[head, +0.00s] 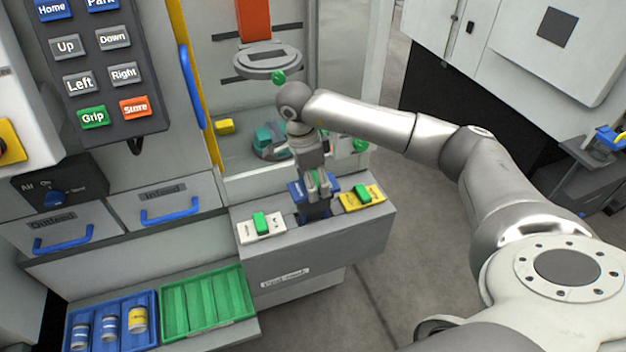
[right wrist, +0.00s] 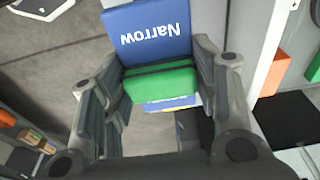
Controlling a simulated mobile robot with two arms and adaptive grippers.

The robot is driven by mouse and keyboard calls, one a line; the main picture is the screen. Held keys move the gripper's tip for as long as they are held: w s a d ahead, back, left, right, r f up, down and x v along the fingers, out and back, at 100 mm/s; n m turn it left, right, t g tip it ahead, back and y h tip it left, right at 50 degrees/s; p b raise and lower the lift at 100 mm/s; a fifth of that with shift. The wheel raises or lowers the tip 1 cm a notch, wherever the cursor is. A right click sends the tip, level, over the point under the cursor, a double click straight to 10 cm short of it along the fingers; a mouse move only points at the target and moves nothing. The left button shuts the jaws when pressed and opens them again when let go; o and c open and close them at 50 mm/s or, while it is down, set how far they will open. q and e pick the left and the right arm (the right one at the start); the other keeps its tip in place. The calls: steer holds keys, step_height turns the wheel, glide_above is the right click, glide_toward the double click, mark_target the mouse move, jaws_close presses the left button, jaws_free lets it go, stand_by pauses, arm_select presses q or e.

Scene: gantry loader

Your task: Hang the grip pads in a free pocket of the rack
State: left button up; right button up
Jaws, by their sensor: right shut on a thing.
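The grip pads held by my right gripper (head: 317,190) show as a blue plate (right wrist: 152,36) marked "Narrow" with a green block (right wrist: 160,82) on it. In the right wrist view the fingers (right wrist: 157,98) are shut on the green block from both sides. In the head view the blue plate (head: 297,189) is partly hidden behind the gripper, over the middle of the grey rack (head: 318,240). A dark pocket opening (head: 316,215) shows just below; I cannot tell whether the plate is inside it. A white pad set (head: 262,228) fills the left place, a yellow one (head: 361,198) the right.
A blue tray (head: 75,325) with several small jars and an empty green tray (head: 207,303) lie front left. Drawers with blue handles (head: 170,213) and a button panel (head: 100,75) are at left. A machine with a glass-fronted bay (head: 240,165) stands behind the rack. Floor is clear to the right.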

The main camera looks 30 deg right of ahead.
mark_target(313, 207)
steer(key=shift+f, duration=0.1)
steer(key=shift+f+b, duration=2.15)
steer(key=shift+f, duration=0.45)
steer(key=shift+f, duration=0.15)
steer(key=shift+f+b, duration=1.65)
steer(key=shift+f, duration=0.25)
steer(key=o, duration=1.8)
steer(key=shift+c, duration=0.2)
steer(key=r, duration=0.4)
steer(key=a+r, duration=0.1)
steer(key=r, duration=0.7)
steer(key=shift+w+a, duration=0.2)
steer(key=shift+a, duration=0.2)
